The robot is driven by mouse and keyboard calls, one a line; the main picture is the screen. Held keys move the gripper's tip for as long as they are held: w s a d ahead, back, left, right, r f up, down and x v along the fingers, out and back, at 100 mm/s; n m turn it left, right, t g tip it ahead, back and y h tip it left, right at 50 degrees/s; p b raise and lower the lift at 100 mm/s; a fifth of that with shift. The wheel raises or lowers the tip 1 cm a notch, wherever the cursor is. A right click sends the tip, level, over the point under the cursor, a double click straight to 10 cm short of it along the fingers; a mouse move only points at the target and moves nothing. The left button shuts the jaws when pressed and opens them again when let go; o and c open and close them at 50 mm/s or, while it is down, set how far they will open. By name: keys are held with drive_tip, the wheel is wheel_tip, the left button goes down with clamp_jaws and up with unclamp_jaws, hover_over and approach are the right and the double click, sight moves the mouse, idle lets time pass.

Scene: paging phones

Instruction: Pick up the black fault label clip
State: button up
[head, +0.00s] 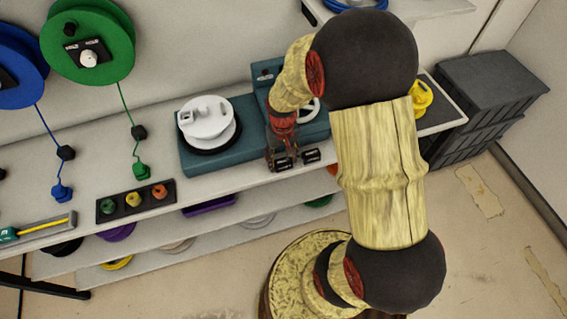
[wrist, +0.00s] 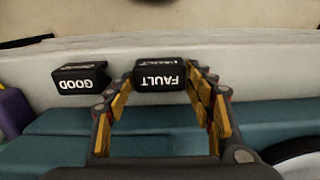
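The black fault label clip (wrist: 159,78), with white FAULT lettering upside down in the wrist view, sits at the front edge of the white shelf. In the head view the fault clip (head: 283,164) is just below my gripper (head: 280,148). In the wrist view my gripper (wrist: 163,78) is open, with one finger on each side of the clip near the fingertips. A narrow gap shows at the right finger; contact on the left is unclear. A similar black GOOD clip (wrist: 80,78) is just outside the left finger.
The GOOD clip also shows in the head view (head: 311,155). A black tray (head: 107,212) of coloured pieces is further left. Dark crates (head: 490,85) stand at right.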

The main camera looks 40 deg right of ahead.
drive_tip(key=c, duration=0.6)
